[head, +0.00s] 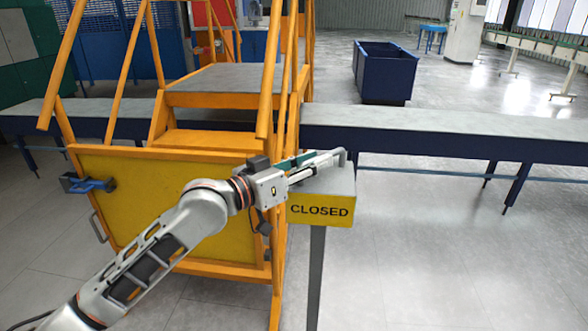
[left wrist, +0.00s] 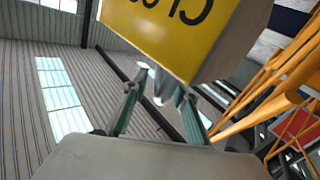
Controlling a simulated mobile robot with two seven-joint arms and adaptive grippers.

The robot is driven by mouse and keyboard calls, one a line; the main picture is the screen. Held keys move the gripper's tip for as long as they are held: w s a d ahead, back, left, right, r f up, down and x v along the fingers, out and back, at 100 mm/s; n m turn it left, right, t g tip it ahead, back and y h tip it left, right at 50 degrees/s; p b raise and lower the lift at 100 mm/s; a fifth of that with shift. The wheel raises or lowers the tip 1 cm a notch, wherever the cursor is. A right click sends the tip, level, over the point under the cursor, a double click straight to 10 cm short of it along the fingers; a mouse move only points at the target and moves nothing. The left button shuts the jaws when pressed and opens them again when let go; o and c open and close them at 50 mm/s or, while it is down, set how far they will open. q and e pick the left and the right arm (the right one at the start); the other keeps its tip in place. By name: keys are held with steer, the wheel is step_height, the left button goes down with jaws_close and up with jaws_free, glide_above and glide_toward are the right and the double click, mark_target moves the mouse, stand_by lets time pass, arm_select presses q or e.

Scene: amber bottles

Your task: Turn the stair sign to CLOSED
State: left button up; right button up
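The stair sign (head: 321,209) is a box with a grey top and a yellow front reading CLOSED in the head view. It stands on a dark post (head: 316,275) right of the orange stairs (head: 170,205). In the left wrist view its yellow face (left wrist: 165,30) fills the top, with part of the lettering upside down. My left gripper (head: 335,158) reaches across the top of the sign from the left. In the left wrist view its two fingers (left wrist: 158,92) are apart near the sign's lower edge. Whether they touch it is unclear. My right gripper is not visible.
A long conveyor (head: 445,132) runs behind the stairs and sign. A blue bin (head: 385,75) stands on the floor beyond it. A blue latch (head: 88,184) is on the stairs' yellow panel. The floor (head: 450,260) right of the sign is clear.

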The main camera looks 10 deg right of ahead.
mark_target(299, 167)
arm_select(q)
steer(key=v, duration=0.6)
steer(key=shift+s+a, duration=0.15)
steer(key=shift+a, duration=0.05)
